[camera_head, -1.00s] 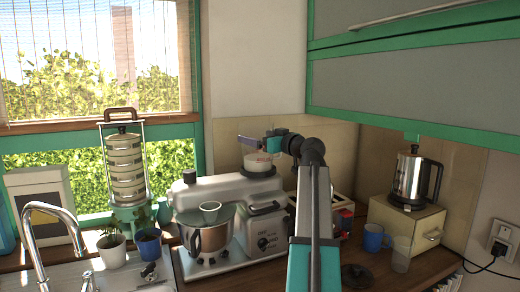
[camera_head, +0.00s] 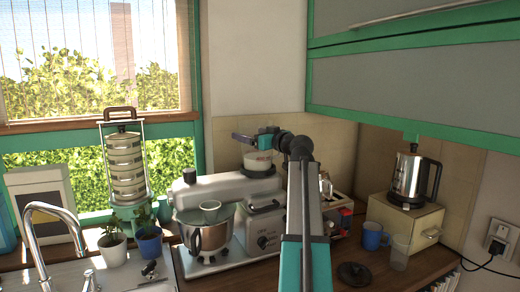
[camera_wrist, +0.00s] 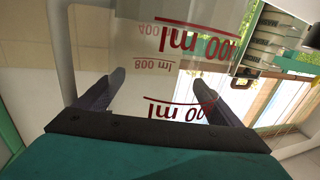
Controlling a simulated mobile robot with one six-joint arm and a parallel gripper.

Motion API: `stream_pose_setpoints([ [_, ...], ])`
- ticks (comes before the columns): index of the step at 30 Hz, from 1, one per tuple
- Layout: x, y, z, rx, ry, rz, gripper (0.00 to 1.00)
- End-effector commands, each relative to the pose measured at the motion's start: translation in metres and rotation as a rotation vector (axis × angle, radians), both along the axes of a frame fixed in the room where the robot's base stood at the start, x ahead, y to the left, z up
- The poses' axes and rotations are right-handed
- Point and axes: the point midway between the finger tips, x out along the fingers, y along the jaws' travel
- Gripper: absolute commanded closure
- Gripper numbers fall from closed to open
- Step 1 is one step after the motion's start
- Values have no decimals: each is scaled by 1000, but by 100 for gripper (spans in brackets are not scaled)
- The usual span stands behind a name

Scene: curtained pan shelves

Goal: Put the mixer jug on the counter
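The mixer jug (camera_head: 257,161) is a clear jug with red millilitre marks, standing on the dark round base (camera_head: 259,172) on top of the mixer (camera_head: 225,189). In the wrist view the jug (camera_wrist: 190,65) fills the upper middle, its marks upside down. My gripper (camera_head: 248,138) is at the jug's upper part, and part of the jug is hidden behind it. In the wrist view the two dark fingers of my gripper (camera_wrist: 157,80) stand apart, with the clear wall between and beyond them. I cannot tell if they touch it. The wooden counter (camera_head: 395,277) shows at the lower right.
A dark lid (camera_head: 354,273), a blue mug (camera_head: 372,236) and a clear cup (camera_head: 399,253) stand on the counter. A kettle (camera_head: 407,180) sits on a cream box (camera_head: 400,220). Green-edged cupboards (camera_head: 410,85) hang above. Potted plants (camera_head: 148,245) stand at the left.

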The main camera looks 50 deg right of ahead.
Motion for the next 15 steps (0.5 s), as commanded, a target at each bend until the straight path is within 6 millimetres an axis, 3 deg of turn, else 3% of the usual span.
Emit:
stream_pose_setpoints([
  [2,0,0,0,0,0,0,27],
  [9,0,0,0,0,0,0,68],
  [15,0,0,3,0,-4,-1,68],
])
